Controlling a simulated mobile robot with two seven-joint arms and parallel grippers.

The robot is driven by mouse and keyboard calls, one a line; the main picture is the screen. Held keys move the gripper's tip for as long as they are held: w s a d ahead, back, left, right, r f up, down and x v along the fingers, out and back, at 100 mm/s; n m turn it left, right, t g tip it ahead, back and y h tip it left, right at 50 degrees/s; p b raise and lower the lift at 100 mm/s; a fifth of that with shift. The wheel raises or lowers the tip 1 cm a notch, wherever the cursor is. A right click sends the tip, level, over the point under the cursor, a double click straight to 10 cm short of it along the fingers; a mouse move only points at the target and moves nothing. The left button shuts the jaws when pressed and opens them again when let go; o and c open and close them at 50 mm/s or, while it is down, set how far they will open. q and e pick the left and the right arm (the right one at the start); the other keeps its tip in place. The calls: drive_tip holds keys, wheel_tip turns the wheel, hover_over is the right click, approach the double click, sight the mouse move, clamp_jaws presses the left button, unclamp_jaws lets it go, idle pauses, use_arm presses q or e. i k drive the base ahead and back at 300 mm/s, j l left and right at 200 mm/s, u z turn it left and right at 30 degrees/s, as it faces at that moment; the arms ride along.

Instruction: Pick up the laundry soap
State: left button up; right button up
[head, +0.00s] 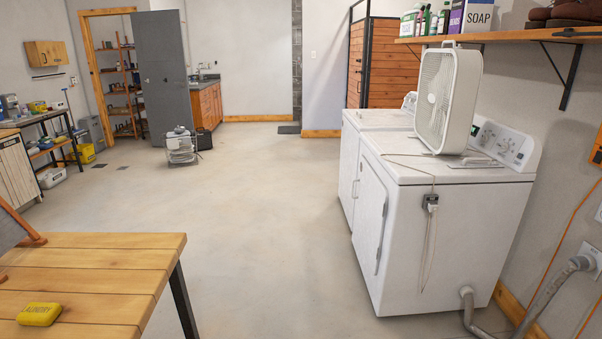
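A yellow bar of laundry soap (39,314) lies flat on a wooden table at the lower left of the head view. Dark lettering that reads "LAUNDRY" shows on its top. It rests near the table's near side, with bare planks around it. Neither of my grippers shows in the head view, and nothing touches the soap. A separate box marked "SOAP" (471,17) stands on the wall shelf at the upper right.
The wooden table (110,268) has a dark metal leg. A brown-framed object (14,232) stands at its left edge. A white washer (440,230) with a box fan (446,98) on top stands right. Concrete floor (265,230) between them is clear.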

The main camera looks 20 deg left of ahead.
sight(36, 314)
drive_tip(key=i+u, duration=0.2)
drive_tip(key=u, duration=0.25)
drive_tip(key=i+u, duration=0.2)
drive_tip(key=u, duration=0.2)
drive_tip(key=i+u, duration=0.25)
drive_tip(key=u, duration=0.2)
drive_tip(key=i+l+u, duration=0.15)
drive_tip(key=u, duration=0.3)
